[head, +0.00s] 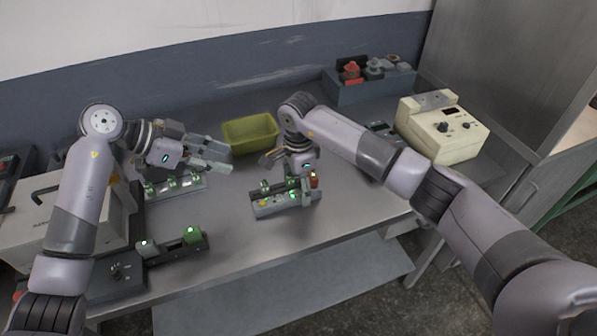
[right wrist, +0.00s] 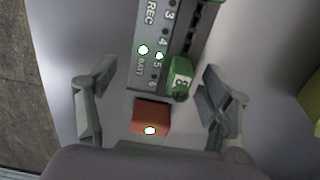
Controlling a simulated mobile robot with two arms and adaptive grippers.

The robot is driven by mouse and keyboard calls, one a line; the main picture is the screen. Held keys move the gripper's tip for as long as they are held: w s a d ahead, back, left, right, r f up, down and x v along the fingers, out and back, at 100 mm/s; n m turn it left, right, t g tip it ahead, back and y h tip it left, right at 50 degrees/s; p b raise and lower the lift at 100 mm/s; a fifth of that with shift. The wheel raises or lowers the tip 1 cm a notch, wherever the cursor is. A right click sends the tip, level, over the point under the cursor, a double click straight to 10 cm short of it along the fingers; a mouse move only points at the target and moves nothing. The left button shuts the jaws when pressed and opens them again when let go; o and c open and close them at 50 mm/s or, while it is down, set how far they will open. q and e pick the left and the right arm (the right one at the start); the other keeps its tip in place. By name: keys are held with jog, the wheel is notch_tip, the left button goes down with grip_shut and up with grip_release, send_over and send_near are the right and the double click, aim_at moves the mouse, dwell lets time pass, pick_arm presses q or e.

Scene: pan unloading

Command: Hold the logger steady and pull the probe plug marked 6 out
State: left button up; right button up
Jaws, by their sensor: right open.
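The logger (head: 268,207) is a grey box lying on the metal bench, with small lights on top. In the right wrist view its labelled face (right wrist: 178,25) shows REC, BATT and a row of numbers. A green plug marked 6 (right wrist: 180,76) stands at the near end of that row. My right gripper (right wrist: 157,82) is open above this end, one finger on each side, with the plug nearer the right finger; I see no contact. A red block (right wrist: 151,117) with a lit lamp lies between the fingers, closer to the palm. My left gripper (head: 228,160) is open and empty, left of the logger.
A similar unit (head: 175,187) lies under my left gripper, and a dark unit with lights (head: 172,248) sits at the front. A yellow-green bin (head: 250,133) stands behind. A cream instrument (head: 443,127) and a grey box of knobs (head: 368,85) stand at the right.

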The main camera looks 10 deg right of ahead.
aim_at(261, 185)
jog(key=shift+f, duration=0.55)
jog(key=shift+c, duration=0.5)
pick_arm(q)
jog(key=shift+o, duration=0.2)
pick_arm(e)
jog(key=c, duration=1.4)
pick_arm(q)
jog(key=shift+o, duration=0.2)
jog(key=shift+s+d+r+y, duration=0.1)
jog(key=shift+s+d+y, duration=0.05)
jog(key=shift+d+y, duration=0.3)
jog(key=d+f+y, duration=0.1)
jog(key=d+f, duration=0.1)
jog(key=f, duration=0.1)
jog(key=d+f+y, duration=0.2)
jog(key=f, duration=0.2)
jog(key=d+f+y, duration=0.2)
jog(key=d+f, duration=0.1)
jog(key=shift+w+d+f, duration=0.1)
jog(key=shift+w+f, duration=0.25)
jog(key=shift+f, duration=0.05)
jog(key=shift+c, duration=0.4)
